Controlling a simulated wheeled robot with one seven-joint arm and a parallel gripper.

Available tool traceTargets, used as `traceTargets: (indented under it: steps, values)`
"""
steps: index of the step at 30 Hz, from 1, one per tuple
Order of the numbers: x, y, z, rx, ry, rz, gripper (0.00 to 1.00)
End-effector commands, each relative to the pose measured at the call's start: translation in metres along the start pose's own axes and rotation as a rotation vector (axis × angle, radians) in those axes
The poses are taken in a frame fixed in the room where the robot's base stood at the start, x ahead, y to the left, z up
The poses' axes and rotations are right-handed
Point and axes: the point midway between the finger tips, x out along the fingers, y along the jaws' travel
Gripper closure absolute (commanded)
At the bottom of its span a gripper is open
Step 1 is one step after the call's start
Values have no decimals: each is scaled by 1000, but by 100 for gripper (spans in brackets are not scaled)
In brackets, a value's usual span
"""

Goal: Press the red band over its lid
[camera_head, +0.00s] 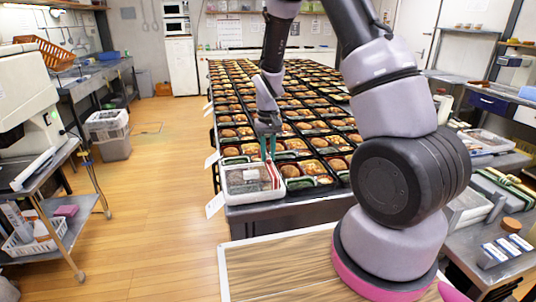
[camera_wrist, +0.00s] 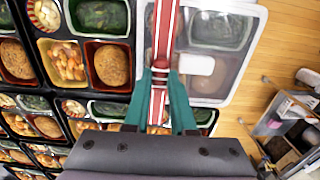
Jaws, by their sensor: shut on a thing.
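My gripper (camera_head: 268,150) points down at the near left corner of the long table of bento trays. In the wrist view its green fingers (camera_wrist: 160,95) are shut on a red band (camera_wrist: 166,35) with white stripes. The band runs lengthwise along the left part of a clear lid (camera_wrist: 230,75) on a pale tray. In the head view the red band (camera_head: 276,176) shows at the right side of the lidded tray (camera_head: 250,190). Whether the band touches the lid all along, and its part below the fingers, I cannot tell.
Open black bento trays (camera_wrist: 60,45) with food stand close by on the left in the wrist view. The long table (camera_head: 290,208) is packed with them. A wooden board (camera_head: 280,265) lies nearer me.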

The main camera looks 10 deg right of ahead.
Motion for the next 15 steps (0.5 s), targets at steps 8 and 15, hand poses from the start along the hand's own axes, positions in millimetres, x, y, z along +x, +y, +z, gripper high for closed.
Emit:
traceTargets:
  steps: [8,15]
  values:
    - [0,0,0,0,0,0,100]
    - [6,0,0,0,-1,0,100]
